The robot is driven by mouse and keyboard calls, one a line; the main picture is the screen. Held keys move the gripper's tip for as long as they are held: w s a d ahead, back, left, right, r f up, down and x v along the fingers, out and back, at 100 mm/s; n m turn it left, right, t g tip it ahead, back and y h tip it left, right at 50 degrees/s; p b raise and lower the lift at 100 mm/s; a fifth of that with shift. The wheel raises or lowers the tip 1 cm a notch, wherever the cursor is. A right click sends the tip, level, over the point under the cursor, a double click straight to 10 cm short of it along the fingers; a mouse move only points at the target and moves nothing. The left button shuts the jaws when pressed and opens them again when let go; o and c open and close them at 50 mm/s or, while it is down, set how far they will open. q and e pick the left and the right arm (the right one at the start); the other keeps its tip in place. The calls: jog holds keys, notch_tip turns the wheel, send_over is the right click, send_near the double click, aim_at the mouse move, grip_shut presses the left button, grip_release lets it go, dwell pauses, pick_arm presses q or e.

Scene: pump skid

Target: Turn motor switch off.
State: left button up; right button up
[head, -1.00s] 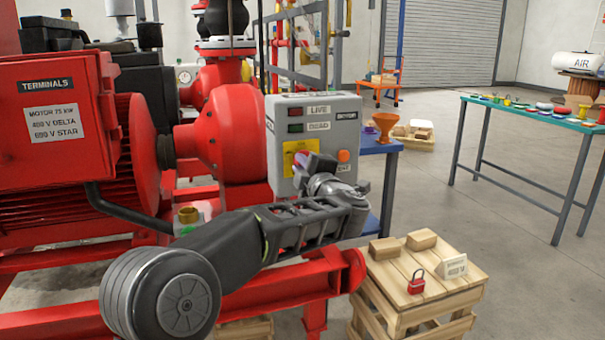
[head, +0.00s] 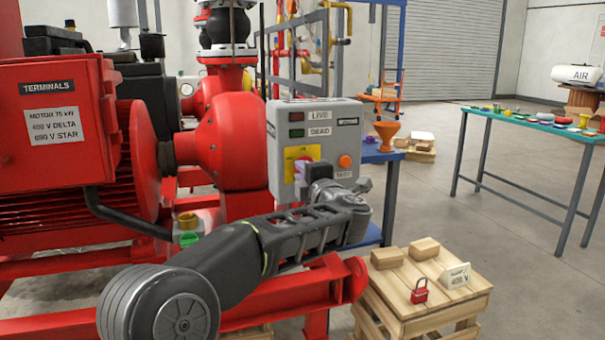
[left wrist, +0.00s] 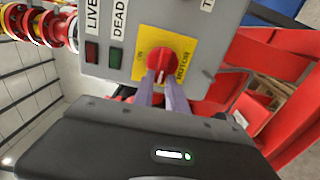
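The motor switch is a red rotary knob (left wrist: 157,58) on a yellow plate (left wrist: 138,72), on the front of the grey control box (head: 340,125). In the head view the plate shows, and my left arm partly covers the area below it. My left gripper (left wrist: 159,80) is at the switch. In the left wrist view its two purple fingers reach to either side of the knob's handle. I cannot tell whether they press on it. The knob's exact setting is hard to read. My right gripper is in neither view.
The box carries LIVE (head: 320,116) and DEAD (head: 319,131) labels and an orange button (head: 345,161). A wooden crate (head: 440,305) bears blocks, a red padlock (head: 420,291) and a 400 V sign (head: 456,275).

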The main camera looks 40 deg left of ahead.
pick_arm(q)
jog(key=o, duration=0.4)
jog(key=p+v, duration=0.1)
jog(key=v, duration=0.6)
jog(key=shift+s+d, duration=0.25)
jog(key=shift+d, duration=0.1)
